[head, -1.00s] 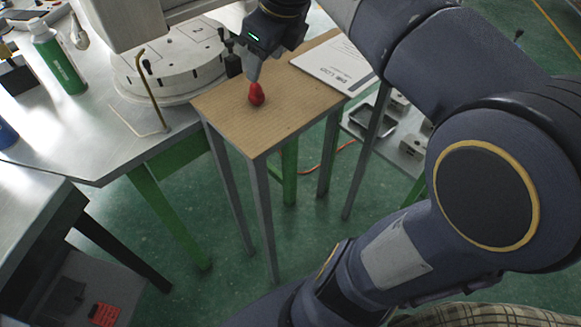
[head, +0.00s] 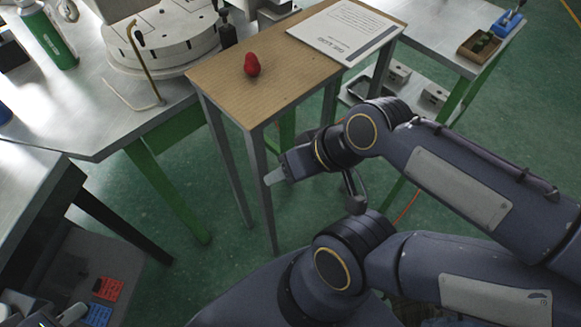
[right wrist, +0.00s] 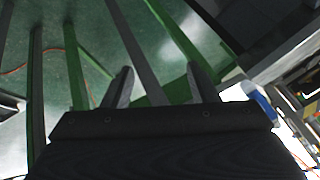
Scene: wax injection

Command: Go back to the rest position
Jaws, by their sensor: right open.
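A small red piece (head: 252,64) sits on the wooden top of a narrow stand (head: 222,80), clear of both grippers. My right gripper (head: 272,180) is in front of the stand and lower in the picture than its top, pointing left. In the right wrist view its two fingers (right wrist: 160,88) are apart with nothing between them. My left gripper (head: 74,314) shows only in part at the bottom left corner of the head view. Whether its fingers are apart cannot be made out.
A round white fixture (head: 165,42) stands on the metal table at the upper left, with a green bottle (head: 48,36) beside it. A printed sheet (head: 345,28) lies on the stand. A wooden tray (head: 478,46) is at the upper right. Green floor is open between the tables.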

